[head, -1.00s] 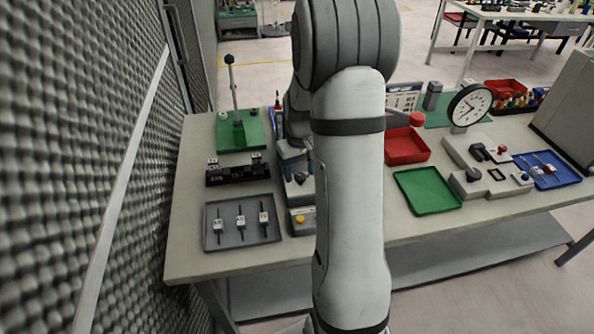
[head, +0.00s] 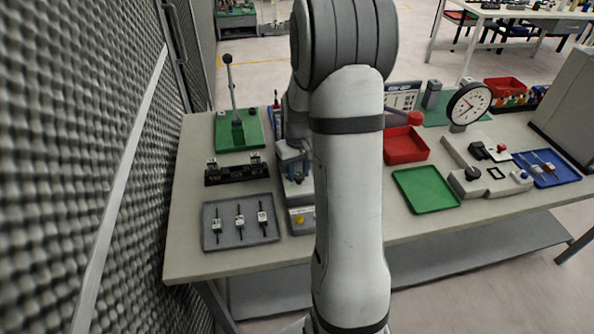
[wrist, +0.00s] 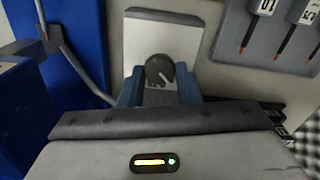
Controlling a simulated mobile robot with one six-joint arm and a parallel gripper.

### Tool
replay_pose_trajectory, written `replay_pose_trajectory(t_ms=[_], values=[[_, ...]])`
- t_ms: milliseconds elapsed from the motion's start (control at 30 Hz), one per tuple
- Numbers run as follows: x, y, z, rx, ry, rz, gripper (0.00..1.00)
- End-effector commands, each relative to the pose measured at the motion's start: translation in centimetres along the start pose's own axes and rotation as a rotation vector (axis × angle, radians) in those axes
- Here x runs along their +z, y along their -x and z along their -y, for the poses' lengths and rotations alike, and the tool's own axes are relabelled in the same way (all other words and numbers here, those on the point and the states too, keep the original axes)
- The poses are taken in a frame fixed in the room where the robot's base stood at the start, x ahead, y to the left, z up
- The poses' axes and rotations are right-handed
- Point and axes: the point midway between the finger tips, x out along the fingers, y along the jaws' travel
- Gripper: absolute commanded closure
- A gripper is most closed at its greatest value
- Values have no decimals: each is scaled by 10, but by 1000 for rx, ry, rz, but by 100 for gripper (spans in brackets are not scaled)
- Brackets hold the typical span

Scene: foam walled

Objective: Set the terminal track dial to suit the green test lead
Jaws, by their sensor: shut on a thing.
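In the wrist view, a dark round dial (wrist: 159,70) with a pale pointer line sits on a light grey block. Small markings under it are partly hidden and unreadable. My gripper (wrist: 159,92) has its blue fingers on either side of the dial and is shut on it. In the head view, my gripper (head: 296,172) is low over the grey unit (head: 302,217) left of my arm. Several leads with white tags (head: 239,220) lie in a grey tray (head: 272,236). I cannot tell which lead is green.
A yellow button (head: 299,219) is on the unit's front. A black rack (head: 240,173) and a lever on a green base (head: 239,133) stand to the left.

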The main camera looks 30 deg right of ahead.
Motion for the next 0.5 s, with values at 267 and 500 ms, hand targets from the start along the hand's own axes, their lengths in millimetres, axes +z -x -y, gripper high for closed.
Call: replay_pose_trajectory(t_ms=[267, 500], values=[[0, -1, -2, -2, -83, 2, 93], [0, -2, -2, -1, -262, 1, 93]])
